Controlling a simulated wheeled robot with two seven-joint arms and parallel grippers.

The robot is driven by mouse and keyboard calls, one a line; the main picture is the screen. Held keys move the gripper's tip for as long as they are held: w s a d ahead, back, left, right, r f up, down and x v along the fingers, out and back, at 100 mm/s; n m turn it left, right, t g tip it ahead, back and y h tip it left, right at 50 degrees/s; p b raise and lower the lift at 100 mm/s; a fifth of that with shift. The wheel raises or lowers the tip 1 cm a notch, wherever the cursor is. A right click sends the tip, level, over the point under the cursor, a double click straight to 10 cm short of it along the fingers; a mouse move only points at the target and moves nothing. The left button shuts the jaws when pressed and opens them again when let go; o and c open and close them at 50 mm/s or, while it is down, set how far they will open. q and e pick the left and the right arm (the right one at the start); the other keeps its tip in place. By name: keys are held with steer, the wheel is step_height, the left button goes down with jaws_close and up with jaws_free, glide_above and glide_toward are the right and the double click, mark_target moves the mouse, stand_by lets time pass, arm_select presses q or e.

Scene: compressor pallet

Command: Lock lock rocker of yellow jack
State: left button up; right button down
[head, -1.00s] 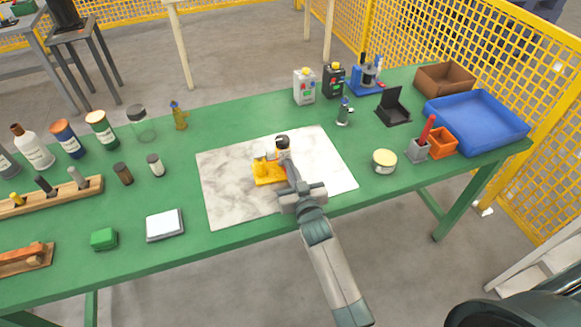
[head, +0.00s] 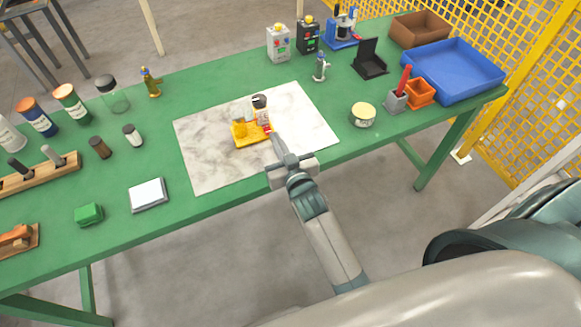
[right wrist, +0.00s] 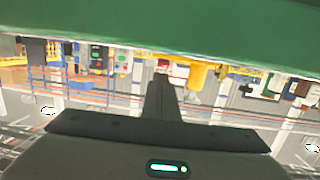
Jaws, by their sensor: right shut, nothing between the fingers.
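The yellow jack (head: 249,133) stands on the white marbled mat (head: 215,165). It has a yellow base, a pale upright part, a dark-topped white part (head: 260,103) and a small red part (head: 267,127) on its right side. I cannot tell whether the red part is the lock rocker, or its position. My right gripper (head: 273,138) is shut and empty, with its tips close beside the red part; contact is unclear. In the right wrist view the shut fingers (right wrist: 162,92) point toward the jack (right wrist: 199,74), which appears upside down. My left gripper is out of view.
Bottles and jars stand at the left, behind a wooden rack (head: 42,172). A green block (head: 88,214) and a white pad (head: 147,194) lie at the front. A round tin (head: 363,114), grey holder (head: 396,100) and blue tray (head: 452,70) are at right.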

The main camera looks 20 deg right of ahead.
steer(key=s, duration=0.3)
steer(key=s+r+b, duration=0.1)
steer(key=s, duration=0.5)
steer(key=shift+s+a+r+b, duration=0.15)
steer(key=shift+s+r+b, duration=0.05)
steer(key=shift+b, duration=0.1)
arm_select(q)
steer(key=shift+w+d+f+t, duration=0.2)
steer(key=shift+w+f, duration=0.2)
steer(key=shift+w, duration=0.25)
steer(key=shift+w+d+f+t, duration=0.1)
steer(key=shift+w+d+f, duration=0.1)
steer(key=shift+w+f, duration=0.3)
arm_select(e)
steer(key=shift+s+r, duration=0.2)
steer(key=shift+s, duration=0.55)
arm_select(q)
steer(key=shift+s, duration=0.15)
